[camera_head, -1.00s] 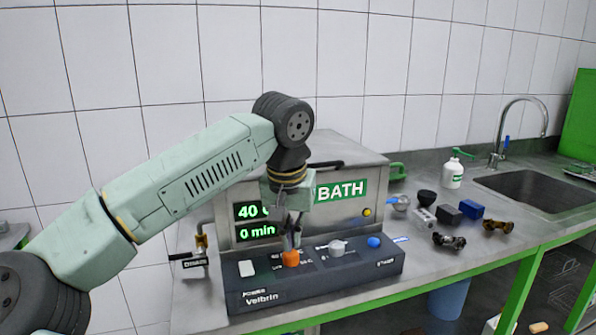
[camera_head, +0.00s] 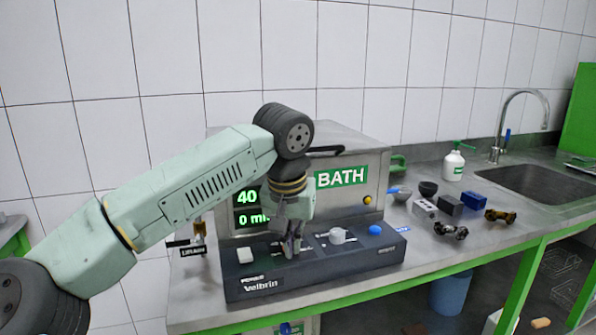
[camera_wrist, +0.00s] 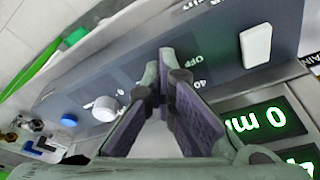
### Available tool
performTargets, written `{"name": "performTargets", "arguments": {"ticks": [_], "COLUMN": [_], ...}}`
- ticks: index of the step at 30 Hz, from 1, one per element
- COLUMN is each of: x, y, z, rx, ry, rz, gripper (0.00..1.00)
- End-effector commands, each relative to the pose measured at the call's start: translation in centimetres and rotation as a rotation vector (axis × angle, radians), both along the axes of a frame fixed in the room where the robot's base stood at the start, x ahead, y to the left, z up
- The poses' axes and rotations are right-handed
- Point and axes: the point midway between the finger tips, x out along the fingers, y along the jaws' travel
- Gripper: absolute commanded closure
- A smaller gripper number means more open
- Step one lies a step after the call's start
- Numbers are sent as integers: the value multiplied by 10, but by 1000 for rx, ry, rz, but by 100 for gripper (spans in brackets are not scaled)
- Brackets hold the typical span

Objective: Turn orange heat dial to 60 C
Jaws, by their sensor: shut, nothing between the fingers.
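The orange heat dial is hidden in both current views, behind my gripper fingers. My gripper (camera_head: 291,250) is shut and empty, pointing down at the control panel (camera_head: 262,287) where the dial sits. In the wrist view the fingertips (camera_wrist: 165,62) come together against the panel beside the printed "OFF" and "40" marks. I cannot tell whether they touch the dial. The display (camera_head: 247,198) on the bath reads 40, with "0 min" below it, partly covered by my arm.
A white rocker switch (camera_head: 245,255) is left of the gripper. A pale knob (camera_head: 338,236) and a blue button (camera_head: 375,230) are to the right. A yellow button (camera_head: 367,200) is on the bath front. Small parts and a soap bottle (camera_head: 453,165) stand further right.

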Motion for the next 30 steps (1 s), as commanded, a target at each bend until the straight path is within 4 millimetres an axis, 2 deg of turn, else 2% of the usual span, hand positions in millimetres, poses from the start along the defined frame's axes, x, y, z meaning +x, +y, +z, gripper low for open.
{"name": "performTargets", "arguments": {"ticks": [1,14,30], "x": [-1,-1,1], "y": [0,4,21], "z": [-5,-5,-5], "rx": [2,2,3], "ry": [12,12,12], "rz": [-2,-1,4], "gripper": [100,100,100]}}
